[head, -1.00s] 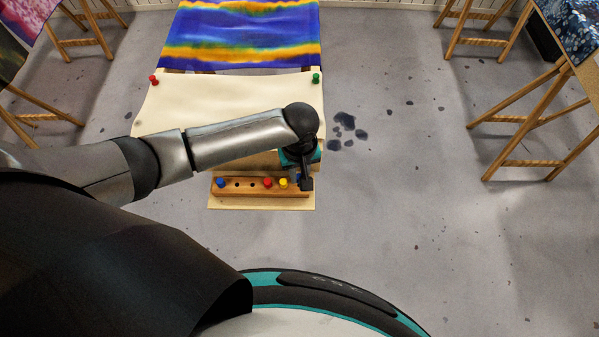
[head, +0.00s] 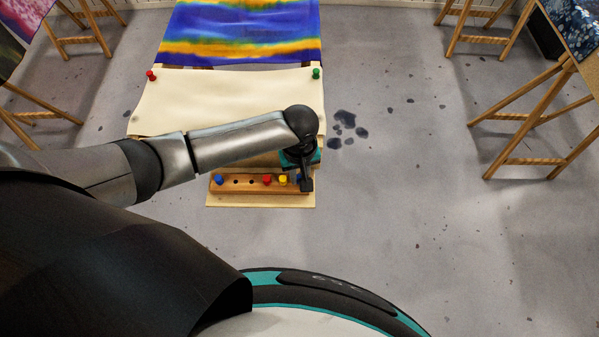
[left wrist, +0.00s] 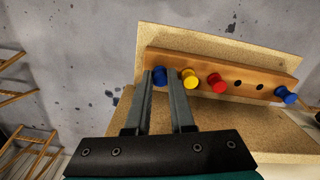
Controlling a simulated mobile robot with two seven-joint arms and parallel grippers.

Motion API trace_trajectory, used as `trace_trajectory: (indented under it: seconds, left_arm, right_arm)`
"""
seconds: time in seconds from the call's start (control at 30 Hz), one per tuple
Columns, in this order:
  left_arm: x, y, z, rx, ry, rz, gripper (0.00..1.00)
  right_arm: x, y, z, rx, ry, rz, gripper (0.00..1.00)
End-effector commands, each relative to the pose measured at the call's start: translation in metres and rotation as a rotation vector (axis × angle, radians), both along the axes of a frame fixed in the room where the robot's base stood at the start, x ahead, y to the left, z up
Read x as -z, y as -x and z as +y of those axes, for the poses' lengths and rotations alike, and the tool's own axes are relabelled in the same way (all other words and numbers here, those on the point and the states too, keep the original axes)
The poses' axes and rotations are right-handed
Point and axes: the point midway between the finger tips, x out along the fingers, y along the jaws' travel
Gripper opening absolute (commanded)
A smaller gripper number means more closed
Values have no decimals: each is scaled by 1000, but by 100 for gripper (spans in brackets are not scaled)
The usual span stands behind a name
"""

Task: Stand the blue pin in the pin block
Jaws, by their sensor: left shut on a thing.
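The pin block (head: 240,189) is a long wooden bar with a row of holes. It also shows in the left wrist view (left wrist: 225,69). My left gripper (head: 305,184) is at the block's right end in the head view. In the left wrist view its fingers (left wrist: 166,84) are shut on a blue pin (left wrist: 160,74), whose head shows between the tips. I cannot tell how deep this pin sits in its hole. My right gripper is out of view.
The block also holds a yellow pin (head: 283,180), a red pin (head: 267,180) and another blue pin (head: 219,180), with two empty holes between red and blue. Behind is a pale cloth (head: 225,100) with red (head: 151,75) and green (head: 316,73) pins at its corners.

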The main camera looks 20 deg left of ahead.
Motion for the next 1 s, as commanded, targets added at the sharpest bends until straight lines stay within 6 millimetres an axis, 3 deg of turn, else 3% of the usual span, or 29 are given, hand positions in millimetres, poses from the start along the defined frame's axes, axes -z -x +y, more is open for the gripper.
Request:
trace_trajectory:
  seconds: [0.77,0.8,1.0]
  left_arm:
    - [5,0,0,0,-1,1,0]
    - [5,0,0,0,0,0,26]
    - [5,0,0,0,0,0,48]
  right_arm:
    - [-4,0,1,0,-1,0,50]
    - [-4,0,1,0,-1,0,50]
    - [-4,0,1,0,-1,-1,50]
